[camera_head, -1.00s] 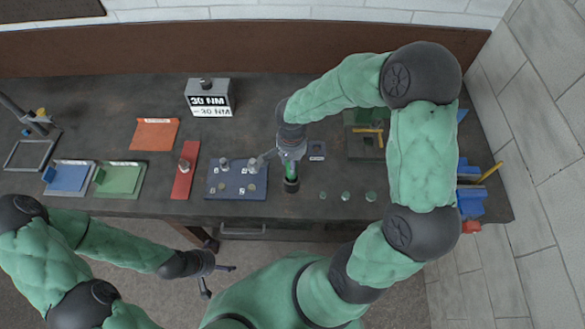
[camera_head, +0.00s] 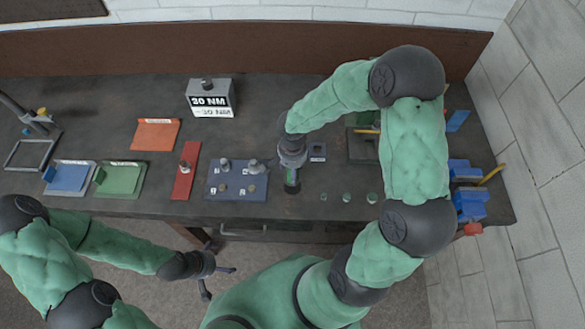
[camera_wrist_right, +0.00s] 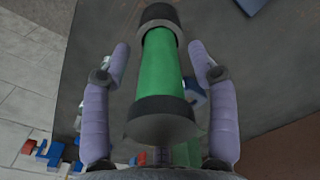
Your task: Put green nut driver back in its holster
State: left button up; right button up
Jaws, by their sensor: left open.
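The green nut driver (camera_wrist_right: 163,75), a green handle with black ends, lies between the two fingers of my right gripper (camera_wrist_right: 160,55) in the right wrist view. Gaps show between the handle and both fingers, so the gripper is open around it. In the head view my right gripper (camera_head: 291,163) is over the front of the bench, and a short green part of the driver (camera_head: 291,177) shows below it. A black round piece is at its lower end; I cannot tell whether that is the driver's end or its holster. My left gripper (camera_head: 208,270) is open and empty, off the bench's front edge.
Left of the right gripper are a blue board (camera_head: 238,188) with pegs and a red strip (camera_head: 186,170). Small green-topped pieces (camera_head: 347,197) stand to its right. Blue bins (camera_head: 470,204) are at the right end. A weight block (camera_head: 210,98) stands at the back.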

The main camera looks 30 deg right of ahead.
jog(key=shift+r, duration=0.1)
notch_tip(320, 180, up, 12)
jog(key=shift+r+p, duration=0.1)
jog(key=shift+p, duration=0.3)
dwell(0.3)
dwell(2.0)
